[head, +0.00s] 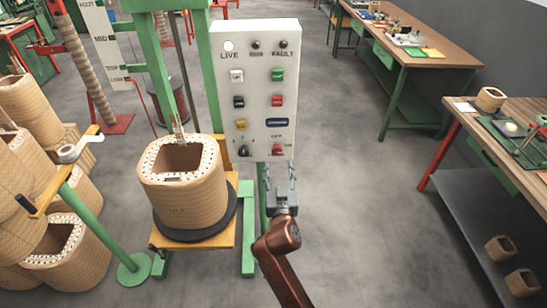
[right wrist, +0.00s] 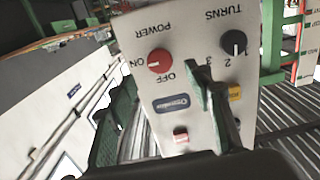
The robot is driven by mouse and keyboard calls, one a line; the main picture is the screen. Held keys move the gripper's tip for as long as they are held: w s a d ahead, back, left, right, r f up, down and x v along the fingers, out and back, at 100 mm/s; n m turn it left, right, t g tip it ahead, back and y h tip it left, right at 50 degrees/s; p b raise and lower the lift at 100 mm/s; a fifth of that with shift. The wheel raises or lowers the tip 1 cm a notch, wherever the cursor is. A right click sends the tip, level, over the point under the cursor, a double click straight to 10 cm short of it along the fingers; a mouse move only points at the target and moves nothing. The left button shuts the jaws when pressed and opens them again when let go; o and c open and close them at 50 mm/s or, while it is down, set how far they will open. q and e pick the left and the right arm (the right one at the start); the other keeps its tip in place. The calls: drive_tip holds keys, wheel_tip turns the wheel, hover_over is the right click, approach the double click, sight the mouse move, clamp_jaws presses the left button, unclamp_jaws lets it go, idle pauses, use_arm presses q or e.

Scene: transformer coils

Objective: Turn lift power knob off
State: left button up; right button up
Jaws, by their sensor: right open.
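The red power knob (head: 277,150) sits at the lower right of the white control panel (head: 262,110). In the right wrist view the panel appears upside down, and the red knob (right wrist: 160,60) shows beside the labels POWER, ON and OFF. A pale mark on the knob lies on its side toward ON. My right gripper (head: 279,168) is open and empty at the panel's lower edge, just below the knob in the head view. Its two fingers (right wrist: 165,110) are apart in the wrist view, and the knob appears beyond them, not between them. My left gripper is out of view.
A black turns knob (head: 243,151) sits left of the red one, with several coloured buttons above. The LIVE lamp (head: 229,46) looks bright. A wound coil (head: 182,190) stands left of the panel. A workbench (head: 500,130) stands at right; the floor between is clear.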

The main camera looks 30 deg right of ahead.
sight(277, 151)
drive_tip(key=b+x, duration=0.1)
drive_tip(key=x, duration=0.5)
drive_tip(key=shift+w+d+r, duration=0.15)
drive_tip(key=shift+w+d, duration=0.1)
drive_tip(key=shift+w, duration=0.05)
drive_tip(key=shift+w+d, duration=0.2)
drive_tip(key=shift+w, duration=0.15)
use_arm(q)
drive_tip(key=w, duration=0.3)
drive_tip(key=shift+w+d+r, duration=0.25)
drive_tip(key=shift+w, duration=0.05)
use_arm(e)
drive_tip(key=shift+c, duration=0.2)
drive_tip(key=c, duration=1.1)
